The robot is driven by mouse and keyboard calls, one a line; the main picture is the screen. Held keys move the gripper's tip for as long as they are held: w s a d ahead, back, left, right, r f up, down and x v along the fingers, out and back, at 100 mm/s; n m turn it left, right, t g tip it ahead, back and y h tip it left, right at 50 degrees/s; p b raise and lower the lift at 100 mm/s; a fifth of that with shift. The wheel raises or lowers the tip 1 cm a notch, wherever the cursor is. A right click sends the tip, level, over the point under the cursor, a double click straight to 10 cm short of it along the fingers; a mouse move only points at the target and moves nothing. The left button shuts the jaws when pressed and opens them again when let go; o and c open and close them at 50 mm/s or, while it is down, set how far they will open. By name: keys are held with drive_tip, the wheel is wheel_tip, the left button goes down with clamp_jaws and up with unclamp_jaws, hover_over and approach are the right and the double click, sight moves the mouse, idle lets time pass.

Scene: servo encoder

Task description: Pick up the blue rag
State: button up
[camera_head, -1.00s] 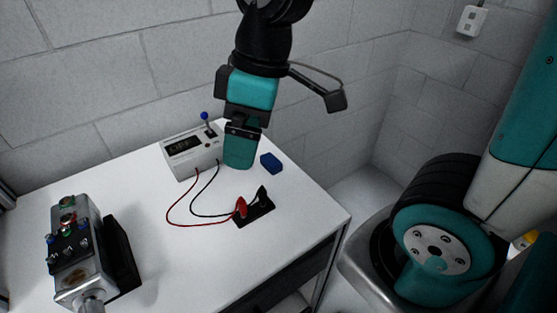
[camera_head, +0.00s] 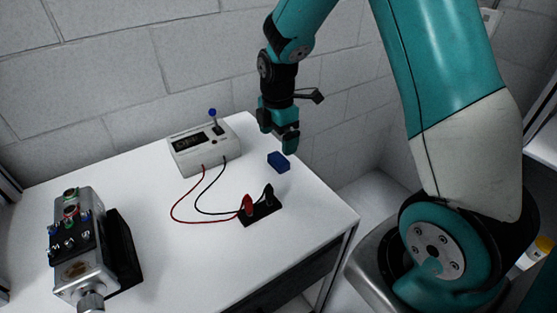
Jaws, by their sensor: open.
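The blue rag (camera_head: 279,161) is a small dark blue block-like piece. It lies on the white table near its back right edge, to the right of the grey meter box. The gripper is open and holds nothing that I can see. The gap between its fingers is hard to make out from this side, and I cannot tell its exact height above the rag.
The grey meter box (camera_head: 205,150) with a blue-knobbed lever stands left of the rag. Red and black wires run from it to a black terminal plate (camera_head: 261,212) with clips. A metal servo unit (camera_head: 80,250) stands at the front left. A block wall (camera_head: 130,80) rises behind.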

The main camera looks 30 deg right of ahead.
sight(279, 159)
wheel_tip(279, 159, down, 3)
drive_tip(key=shift+w+d+f+p, duration=0.15)
drive_tip(key=shift+f+p, duration=0.35)
drive_tip(key=shift+f, duration=0.8)
drive_tip(key=shift+w+d+f+p, duration=0.1)
drive_tip(key=shift+f+p, duration=0.4)
drive_tip(key=shift+f, duration=0.8)
drive_tip(key=c, duration=1.1)
drive_tip(key=shift+o, duration=0.2)
